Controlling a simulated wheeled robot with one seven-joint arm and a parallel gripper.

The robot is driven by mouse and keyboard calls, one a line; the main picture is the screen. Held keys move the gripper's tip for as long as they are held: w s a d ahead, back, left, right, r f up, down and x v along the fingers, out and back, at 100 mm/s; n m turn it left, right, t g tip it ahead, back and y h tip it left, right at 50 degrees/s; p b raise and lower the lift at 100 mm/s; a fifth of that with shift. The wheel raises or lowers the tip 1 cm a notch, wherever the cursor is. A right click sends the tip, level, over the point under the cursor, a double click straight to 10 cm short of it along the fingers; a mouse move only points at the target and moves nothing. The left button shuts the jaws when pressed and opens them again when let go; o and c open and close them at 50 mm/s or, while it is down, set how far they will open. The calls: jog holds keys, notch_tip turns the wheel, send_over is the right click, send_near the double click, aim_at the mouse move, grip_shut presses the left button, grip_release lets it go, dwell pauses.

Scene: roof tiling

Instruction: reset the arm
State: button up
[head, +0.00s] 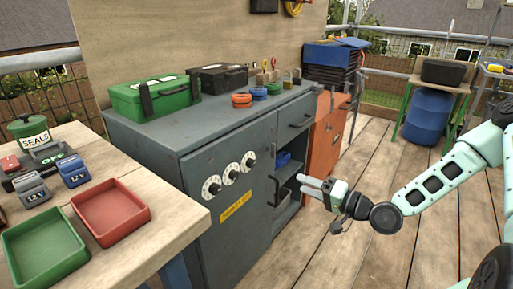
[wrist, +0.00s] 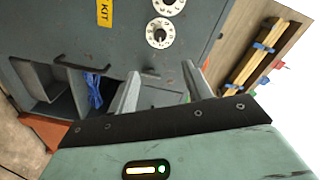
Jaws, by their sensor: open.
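My gripper (head: 316,187) is at the end of my pale green arm, which reaches in from the right in the head view. It is held in front of the grey cabinet (head: 228,222), near its open compartment. In the wrist view my gripper (wrist: 160,88) shows two separated fingers with nothing between them. I cannot tell from these views whether a fingertip touches the cabinet.
A workbench (head: 150,232) with a red tray (head: 110,212) and a green tray (head: 45,250) stands at left. A green toolbox (head: 155,97) sits on the cabinet. An orange cabinet (head: 328,135) stands beyond. The plank floor (head: 375,250) under the arm is clear.

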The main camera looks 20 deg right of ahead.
jog(key=s+a+f+n+g+h, duration=0.35)
jog(key=s+a+n+g, duration=0.25)
jog(key=a+n+g, duration=0.3)
jog(key=s+a+r+n+g+h, duration=0.2)
jog(key=s+a+r+g+h, duration=0.15)
jog(key=s+r, duration=0.55)
jog(key=s+a+r+n+g+h, duration=0.2)
jog(key=s+a+r, duration=0.3)
jog(key=s, duration=0.8)
notch_tip(320, 180, up, 22)
jog(key=p, duration=2.1)
jog(key=shift+d+p, duration=0.35)
